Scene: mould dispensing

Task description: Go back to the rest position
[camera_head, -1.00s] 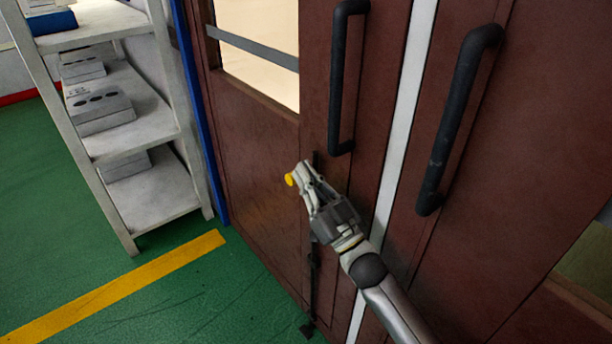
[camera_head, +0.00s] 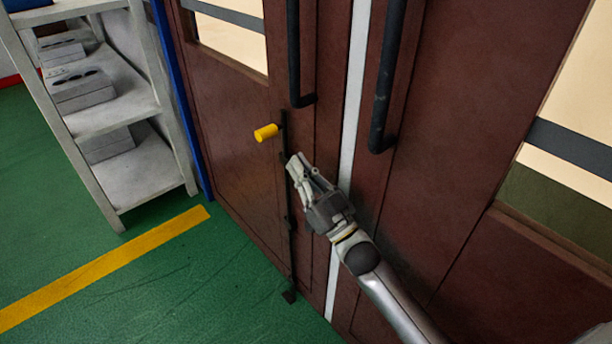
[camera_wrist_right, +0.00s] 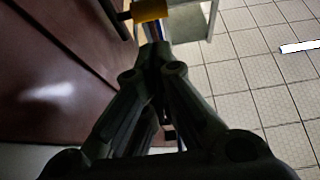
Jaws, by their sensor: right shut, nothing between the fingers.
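My right gripper (camera_head: 296,165) is shut and empty in front of the red-brown double door (camera_head: 470,160). A yellow knob (camera_head: 266,132) sticks out from the bolt on the left door leaf, up and to the left of my fingertips in the head view. In the right wrist view, the yellow knob (camera_wrist_right: 149,10) shows past the shut fingertips (camera_wrist_right: 156,50). A gap shows between fingertips and knob in the head view. My left gripper is not in view.
Black pull handles (camera_head: 386,80) stand out from both door leaves. A grey shelf unit (camera_head: 115,120) with several grey boxes stands at the left. A yellow line (camera_head: 100,268) crosses the green floor (camera_head: 160,300), which is clear in front of the door.

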